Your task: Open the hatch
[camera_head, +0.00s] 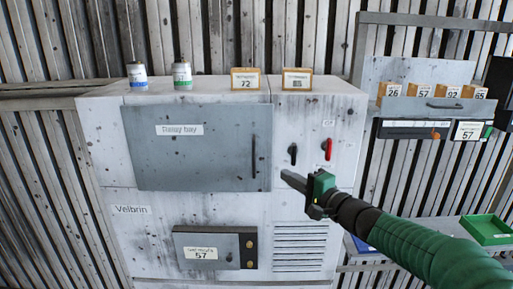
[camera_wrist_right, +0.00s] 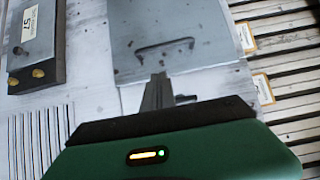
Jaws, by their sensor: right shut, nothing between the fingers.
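My right gripper (camera_head: 285,175) is shut and empty, just right of the hatch's lower right edge and below a black knob (camera_head: 292,153). In the right wrist view the shut fingers (camera_wrist_right: 158,92) point toward the hatch (camera_wrist_right: 200,22) and its handle (camera_wrist_right: 165,45), with a visible gap to the handle. My left gripper is not in view.
A red knob (camera_head: 327,148) sits right of the black one. A small grey box (camera_head: 205,250) marked 57 protrudes below the hatch. Two cans (camera_head: 182,76) and two label cards stand on top. Shelves with orange boxes (camera_head: 392,91) and a green tray (camera_head: 488,229) are at right.

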